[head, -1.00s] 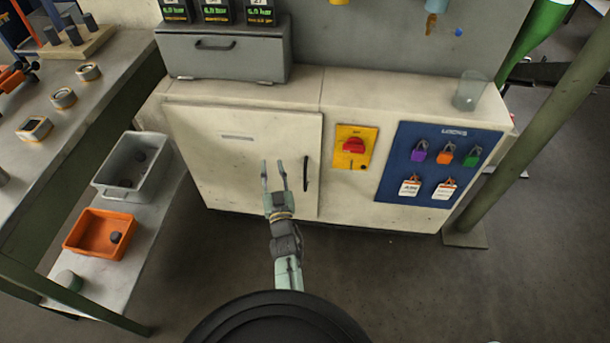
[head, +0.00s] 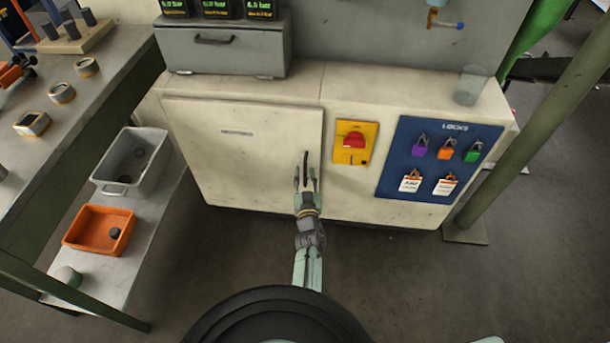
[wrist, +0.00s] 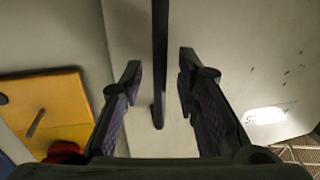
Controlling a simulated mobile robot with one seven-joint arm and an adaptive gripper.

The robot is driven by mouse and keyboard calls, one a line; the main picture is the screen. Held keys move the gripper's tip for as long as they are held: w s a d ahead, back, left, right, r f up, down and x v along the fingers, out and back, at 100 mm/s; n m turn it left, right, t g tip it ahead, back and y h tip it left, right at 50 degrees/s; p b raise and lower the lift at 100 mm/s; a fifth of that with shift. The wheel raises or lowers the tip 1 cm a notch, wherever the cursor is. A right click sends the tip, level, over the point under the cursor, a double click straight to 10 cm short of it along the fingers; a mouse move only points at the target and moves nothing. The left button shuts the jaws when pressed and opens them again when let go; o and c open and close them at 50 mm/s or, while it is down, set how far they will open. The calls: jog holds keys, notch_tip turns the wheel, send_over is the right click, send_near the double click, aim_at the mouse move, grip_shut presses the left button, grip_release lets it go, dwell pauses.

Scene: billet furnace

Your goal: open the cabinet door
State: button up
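The cream cabinet door (head: 240,150) is closed in the head view, with a small label near its top. Its black vertical bar handle (head: 306,166) is at the door's right edge. My gripper (head: 306,180) is at the handle, with one finger on each side of its lower part. In the wrist view, my gripper (wrist: 160,85) is open, and the dark handle (wrist: 160,60) runs between the fingers with a gap on both sides. The door surface (wrist: 225,40) lies behind it.
A red switch on a yellow plate (head: 369,143) and a blue lock board (head: 390,175) are right of the door. A grey drawer box (head: 225,60) and a clear cup (head: 470,85) stand on top. At left, a shelf holds grey (head: 107,165) and orange (head: 75,230) bins.

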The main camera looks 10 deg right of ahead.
jog(key=shift+w+d, duration=0.1)
jog(key=shift+w, duration=0.3)
jog(key=shift+c, duration=0.3)
grip_shut()
dwell(0.4)
